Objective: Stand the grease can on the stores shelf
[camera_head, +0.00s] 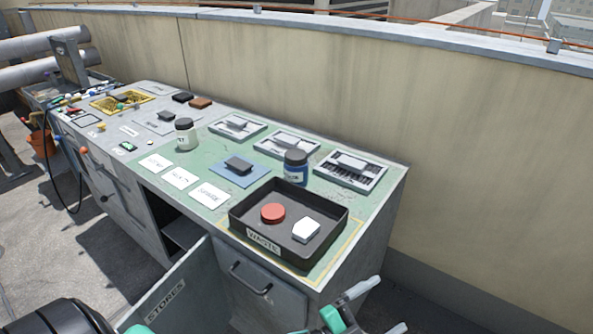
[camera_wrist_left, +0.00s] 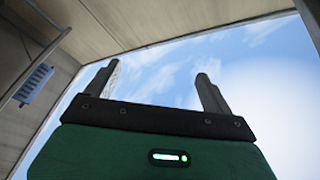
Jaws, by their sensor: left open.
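Two small lidded containers stand upright on the bench: a pale one with a dark lid (camera_head: 185,135) near the middle, and a blue one with a dark lid (camera_head: 295,168) behind the waste tray. I cannot tell from their labels which is the grease can. The stores cupboard stands open below the bench, its grey door (camera_head: 185,292) marked STORES swung outward, with part of a shelf (camera_head: 187,234) showing inside. My left gripper (camera_head: 391,305) is open and empty at the lower right, in front of the bench; its spread fingers also show in the left wrist view (camera_wrist_left: 155,76).
A black waste tray (camera_head: 333,250) holds a red disc (camera_head: 273,213) and a white block (camera_head: 306,230) at the bench's near right corner. Three grey trays line the back. A beige parapet wall (camera_head: 480,170) runs behind. The open door stands in front of the bench.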

